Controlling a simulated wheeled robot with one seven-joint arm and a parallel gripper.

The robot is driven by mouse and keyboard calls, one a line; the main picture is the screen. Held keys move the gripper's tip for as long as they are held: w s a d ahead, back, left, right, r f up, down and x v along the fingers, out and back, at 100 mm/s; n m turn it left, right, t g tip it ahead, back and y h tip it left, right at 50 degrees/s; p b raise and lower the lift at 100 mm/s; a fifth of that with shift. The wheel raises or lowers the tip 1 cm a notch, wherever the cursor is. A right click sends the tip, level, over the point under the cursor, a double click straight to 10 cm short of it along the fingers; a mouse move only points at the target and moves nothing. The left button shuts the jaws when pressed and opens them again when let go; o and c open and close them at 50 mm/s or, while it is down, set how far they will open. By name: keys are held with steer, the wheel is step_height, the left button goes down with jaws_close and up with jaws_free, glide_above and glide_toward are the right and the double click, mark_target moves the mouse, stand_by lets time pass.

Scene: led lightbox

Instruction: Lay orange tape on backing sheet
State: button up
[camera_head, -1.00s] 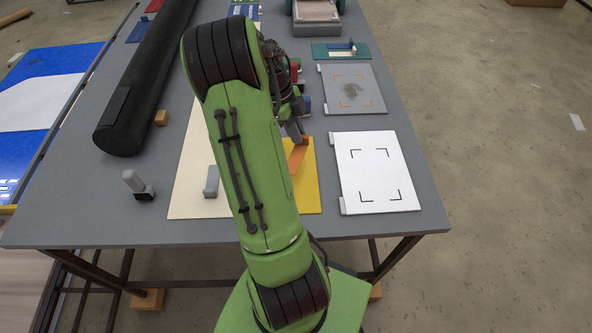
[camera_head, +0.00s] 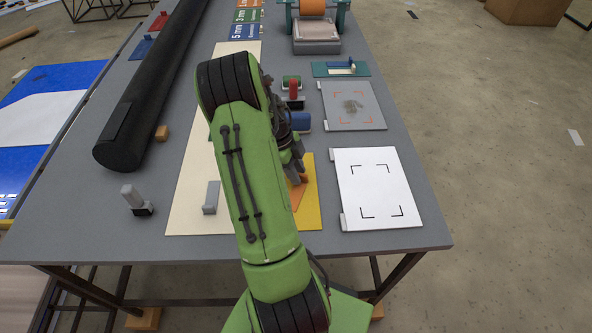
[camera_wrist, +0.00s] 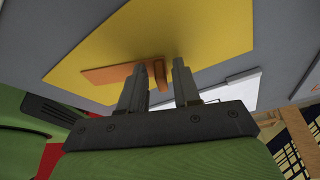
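The orange tape (camera_head: 297,194) is a flat strip on the yellow sheet (camera_head: 312,212), partly hidden by my arm. In the wrist view the orange tape (camera_wrist: 108,74) lies across the yellow sheet (camera_wrist: 205,35), with a raised orange tab (camera_wrist: 160,74) at one end. My gripper (camera_wrist: 158,66) is over that end. Its two grey fingers stand apart, with the tab between them and a visible gap to each finger. In the head view my gripper (camera_head: 299,172) is just above the tape.
A white board (camera_head: 377,190) with black corner marks lies to the right. A grey board (camera_head: 352,105) with orange marks is behind it. A long cream sheet (camera_head: 187,205), a grey block (camera_head: 211,197) and a black roll (camera_head: 150,95) are to the left.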

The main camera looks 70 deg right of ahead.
steer(key=p+v, duration=0.2)
steer(key=v, duration=1)
steer(key=w+a+r+n+t+h, duration=0.1)
steer(key=w+a+r+n+t, duration=0.3)
steer(key=a+r+n, duration=0.45)
steer(key=s+a+r+n+t, duration=0.1)
steer(key=s+a+n+t, duration=0.1)
steer(key=a+n, duration=0.6)
steer(key=s+a+r+n+t, duration=0.1)
steer(key=s+a+r+n, duration=0.1)
steer(key=a+n, duration=0.7)
steer(key=s+a+r+n+t+y, duration=0.1)
steer(key=s+a+n+t, duration=0.1)
steer(key=a+n, duration=0.7)
steer(key=shift+s+a+r+n+t, duration=0.2)
steer(key=shift+a+r+n+t, duration=0.1)
steer(key=shift+a, duration=0.15)
